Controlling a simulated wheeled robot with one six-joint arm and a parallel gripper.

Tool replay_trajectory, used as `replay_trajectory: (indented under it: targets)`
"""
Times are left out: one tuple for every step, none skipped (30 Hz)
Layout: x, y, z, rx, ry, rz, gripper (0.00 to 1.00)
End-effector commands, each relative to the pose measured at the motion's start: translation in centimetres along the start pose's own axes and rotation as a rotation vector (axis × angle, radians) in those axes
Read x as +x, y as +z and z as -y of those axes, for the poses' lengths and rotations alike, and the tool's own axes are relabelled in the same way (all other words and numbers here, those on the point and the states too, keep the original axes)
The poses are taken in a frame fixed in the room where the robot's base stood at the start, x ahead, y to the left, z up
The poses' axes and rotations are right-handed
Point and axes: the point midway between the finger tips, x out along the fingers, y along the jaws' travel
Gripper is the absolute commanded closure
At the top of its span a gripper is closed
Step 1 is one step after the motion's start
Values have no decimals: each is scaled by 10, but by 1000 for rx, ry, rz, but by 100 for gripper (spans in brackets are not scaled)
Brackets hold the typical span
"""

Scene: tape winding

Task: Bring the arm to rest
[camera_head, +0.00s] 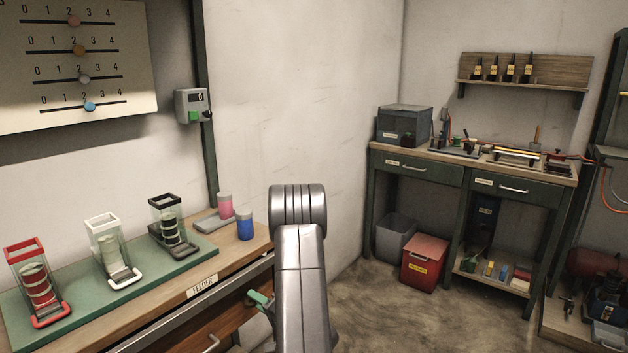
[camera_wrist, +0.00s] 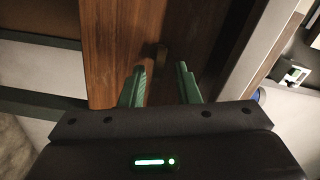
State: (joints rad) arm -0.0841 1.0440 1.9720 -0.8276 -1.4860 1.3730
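My arm (camera_head: 302,270) rises in the lower middle of the head view, in front of the feeder bench. My gripper (camera_wrist: 162,82) shows two green fingers in the wrist view, spread apart with a gap and nothing visibly held between them. They point at a brown wooden front (camera_wrist: 122,40); a small dark knob or handle (camera_wrist: 152,55) lies just beyond the tips. I cannot tell if the fingers touch the wood. In the head view a green finger (camera_head: 258,299) shows left of my arm, close to the bench's front edge; the rest is hidden.
The feeder bench (camera_head: 230,262) carries a green mat (camera_head: 84,292) with red, white and black dispensers, plus a pink and a blue container (camera_head: 245,225). At the right stand a workbench (camera_head: 420,172) and a red bin (camera_head: 424,262). The floor (camera_head: 385,310) between is clear.

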Motion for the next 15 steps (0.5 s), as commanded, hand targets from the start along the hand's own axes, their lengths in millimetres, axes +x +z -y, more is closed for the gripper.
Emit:
replay_trajectory:
  targets:
    - [0, 0, 0, -41, 0, 0, 71]
    - [0, 0, 0, -66, 0, 0, 71]
    - [0, 0, 0, -100, 0, 0, 71]
    - [0, 0, 1, -126, 0, 0, 71]
    - [0, 0, 1, -152, 0, 0, 71]
    - [0, 0, 2, -186, -1, 0, 71]
    - [0, 0, 2, -212, -1, 0, 71]
    - [0, 1, 3, -237, 0, 0, 71]
    - [0, 1, 3, -271, 0, 0, 71]
    - [0, 1, 4, -296, 0, 0, 71]
    - [0, 1, 4, -321, 0, 1, 71]
    - [0, 1, 4, -354, 0, 1, 71]
    - [0, 1, 5, -380, 0, 1, 71]
    - [0, 2, 5, -405, 0, 1, 71]
    - [0, 2, 5, -438, 0, 1, 71]
